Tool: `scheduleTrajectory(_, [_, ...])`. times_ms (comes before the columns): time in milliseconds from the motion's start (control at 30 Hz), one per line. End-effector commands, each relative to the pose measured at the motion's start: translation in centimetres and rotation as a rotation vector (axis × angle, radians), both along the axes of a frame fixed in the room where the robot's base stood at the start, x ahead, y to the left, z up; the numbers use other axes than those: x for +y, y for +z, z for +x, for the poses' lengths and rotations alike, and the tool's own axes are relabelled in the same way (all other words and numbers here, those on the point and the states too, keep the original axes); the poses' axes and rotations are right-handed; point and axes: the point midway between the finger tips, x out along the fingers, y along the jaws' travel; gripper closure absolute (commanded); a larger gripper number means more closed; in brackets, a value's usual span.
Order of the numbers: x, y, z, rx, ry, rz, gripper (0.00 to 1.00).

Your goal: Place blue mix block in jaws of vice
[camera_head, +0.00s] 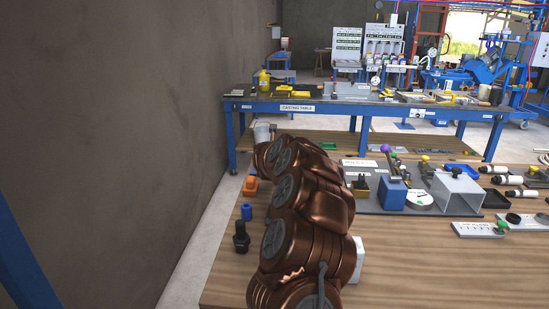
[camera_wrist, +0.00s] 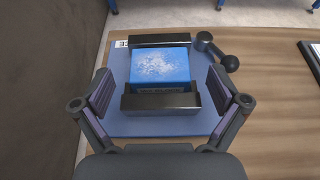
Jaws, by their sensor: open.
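The blue mix block (camera_wrist: 160,66) sits between the two dark jaws of the vice (camera_wrist: 160,101) in the wrist view. Its top is speckled white. The vice stands on a blue base plate (camera_wrist: 125,122), with a dark ball-ended handle (camera_wrist: 222,56) at its right. My gripper (camera_wrist: 161,95) is open, with one finger on each side of the vice and clear space between each finger and the block. Whether the jaws press on the block cannot be told. In the head view my arm hides the vice and block.
A wooden table carries a purple-knobbed blue device (camera_head: 392,185), a grey box-shaped part (camera_head: 455,192) and a black fitting (camera_head: 241,238). A wall (camera_head: 110,120) stands close on the left. A blue-legged casting table (camera_head: 330,106) stands behind.

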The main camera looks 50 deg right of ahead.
Motion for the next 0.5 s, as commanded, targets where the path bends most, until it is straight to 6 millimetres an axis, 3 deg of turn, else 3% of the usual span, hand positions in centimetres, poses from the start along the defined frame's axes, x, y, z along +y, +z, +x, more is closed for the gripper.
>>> scheduleTrajectory(500, [3.7,1.9,-2.8,-0.002,0.001,0.002,0.03])
